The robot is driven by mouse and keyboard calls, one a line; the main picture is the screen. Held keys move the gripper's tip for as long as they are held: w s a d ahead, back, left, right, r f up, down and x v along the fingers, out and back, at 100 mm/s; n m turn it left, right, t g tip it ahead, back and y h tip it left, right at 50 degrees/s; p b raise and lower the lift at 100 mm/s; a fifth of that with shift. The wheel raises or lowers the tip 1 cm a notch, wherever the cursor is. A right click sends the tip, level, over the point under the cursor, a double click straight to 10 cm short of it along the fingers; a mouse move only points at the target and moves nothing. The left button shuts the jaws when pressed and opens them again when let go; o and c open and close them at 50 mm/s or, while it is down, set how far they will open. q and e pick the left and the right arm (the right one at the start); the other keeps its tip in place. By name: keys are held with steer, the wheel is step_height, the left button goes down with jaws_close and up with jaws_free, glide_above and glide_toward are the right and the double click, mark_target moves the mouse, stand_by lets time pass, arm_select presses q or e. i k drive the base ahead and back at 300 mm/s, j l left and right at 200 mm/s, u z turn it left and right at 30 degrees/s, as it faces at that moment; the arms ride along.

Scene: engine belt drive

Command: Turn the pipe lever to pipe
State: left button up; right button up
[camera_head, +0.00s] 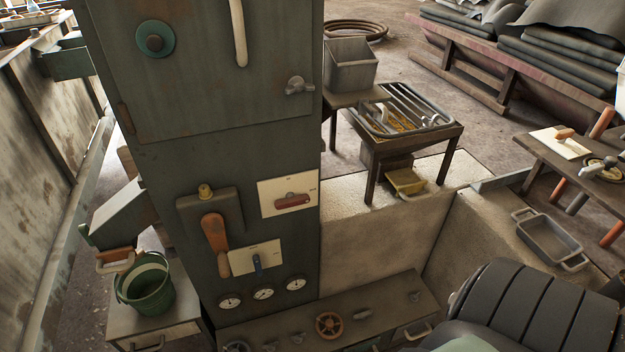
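A grey-green control cabinet (235,120) stands left of centre. It carries a white plate (273,187) with a red lever (292,202) lying roughly level. The plate markings are too small to read, so I cannot tell which is the pipe lever. Neither of my grippers is in view.
Several round gauges (263,294) sit below the levers. A low panel (390,300) with an orange handwheel (328,325) juts out beneath. A green bucket (147,290) stands on a side table at left. A dark ribbed seat-like shape (540,310) fills the bottom right.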

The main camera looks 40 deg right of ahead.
mark_target(256, 258)
steer(key=l+z, duration=0.15)
steer(key=z, duration=0.6)
steer(key=i+j, duration=0.05)
